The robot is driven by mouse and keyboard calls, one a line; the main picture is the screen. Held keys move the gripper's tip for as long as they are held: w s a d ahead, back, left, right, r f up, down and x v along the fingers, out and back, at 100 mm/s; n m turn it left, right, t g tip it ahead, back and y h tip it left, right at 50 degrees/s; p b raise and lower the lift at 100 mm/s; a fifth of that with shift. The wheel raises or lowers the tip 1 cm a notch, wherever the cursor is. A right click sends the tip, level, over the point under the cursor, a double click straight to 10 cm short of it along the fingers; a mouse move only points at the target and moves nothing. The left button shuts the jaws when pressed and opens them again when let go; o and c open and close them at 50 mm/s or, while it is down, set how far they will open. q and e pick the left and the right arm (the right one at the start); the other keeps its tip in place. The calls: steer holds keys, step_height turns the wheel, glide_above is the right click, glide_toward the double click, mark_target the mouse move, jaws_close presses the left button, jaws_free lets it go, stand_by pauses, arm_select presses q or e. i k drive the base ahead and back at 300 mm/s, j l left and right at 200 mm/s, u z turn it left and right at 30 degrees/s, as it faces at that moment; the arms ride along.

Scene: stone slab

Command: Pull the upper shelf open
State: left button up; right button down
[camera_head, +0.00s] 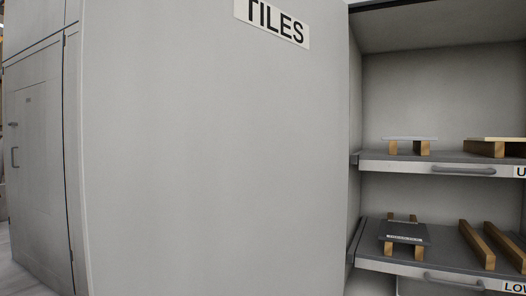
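The upper shelf (440,163) is a dark grey tray in an open cabinet at the right. Its front carries a grey bar handle (463,170) and a partly cut-off label starting with "U" (520,171). On it, a thin grey slab (410,138) rests on wooden blocks, and a pale board (500,139) lies on more wood at the right edge. The shelf front appears roughly level with the cabinet opening. Neither of my grippers shows in this view.
The lower shelf (440,262) holds a dark labelled slab (404,233) on wooden blocks and two bare wooden bars (477,245). It has its own handle (453,282). A large grey panel (210,160) with a "TILES" sign (272,22) fills the middle. A grey door (38,160) stands at left.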

mark_target(487, 159)
steer(key=i+j+z, duration=0.2)
steer(key=z, duration=0.15)
steer(key=i+j+z, duration=0.1)
steer(key=j+z, duration=0.25)
steer(key=j, duration=0.15)
steer(key=i+j+z, duration=0.1)
steer(key=j+z, duration=0.9)
steer(key=k+j+z, duration=0.1)
steer(key=j+z, duration=0.2)
steer(key=k+l, duration=0.1)
steer(key=l, duration=0.3)
steer(key=l+u, duration=1.2)
